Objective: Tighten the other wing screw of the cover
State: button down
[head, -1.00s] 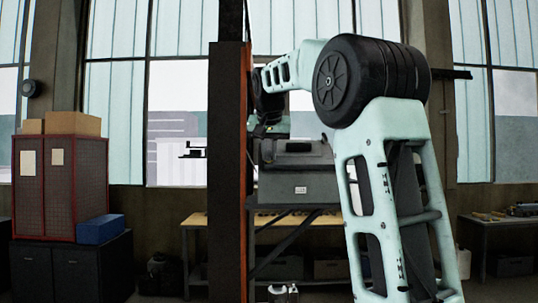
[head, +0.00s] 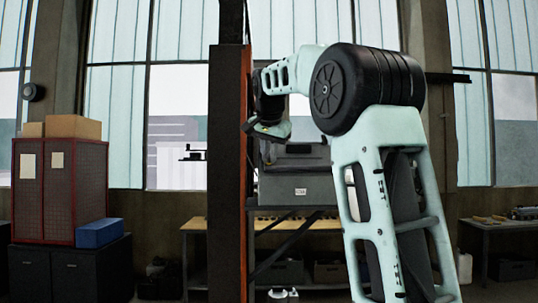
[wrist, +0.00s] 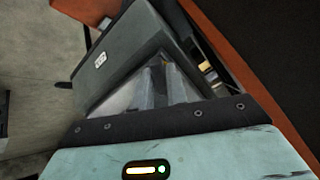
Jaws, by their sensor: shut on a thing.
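My gripper (wrist: 160,90) shows in the wrist view as two pale grey fingers close together beyond the dark edge of my teal hand. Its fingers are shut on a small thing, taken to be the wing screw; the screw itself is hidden. In the head view my gripper (head: 262,129) is small, beside the orange-edged column, and its fingertips are hard to make out. A grey box-like body with a white label (wrist: 92,75) lies just past the fingers, tilted in the wrist view. It also shows in the head view (head: 298,190). I cannot pick out the cover's outline.
The tall dark column with an orange edge (head: 228,170) stands close left of my gripper. An orange strip (wrist: 225,70) runs past the fingers' right side. A workbench (head: 195,226) stands behind. A red cabinet (head: 60,190) with boxes is at the left.

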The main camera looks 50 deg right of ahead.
jog(key=m+b, duration=0.1)
jog(key=m, duration=0.3)
jog(key=shift+m, duration=0.3)
jog(key=shift+f+m, duration=0.1)
jog(key=shift+m, duration=0.5)
jog(key=m+b, duration=0.1)
jog(key=m, duration=0.2)
jog(key=c, duration=1.3)
grip_release()
jog(key=shift+o, duration=0.2)
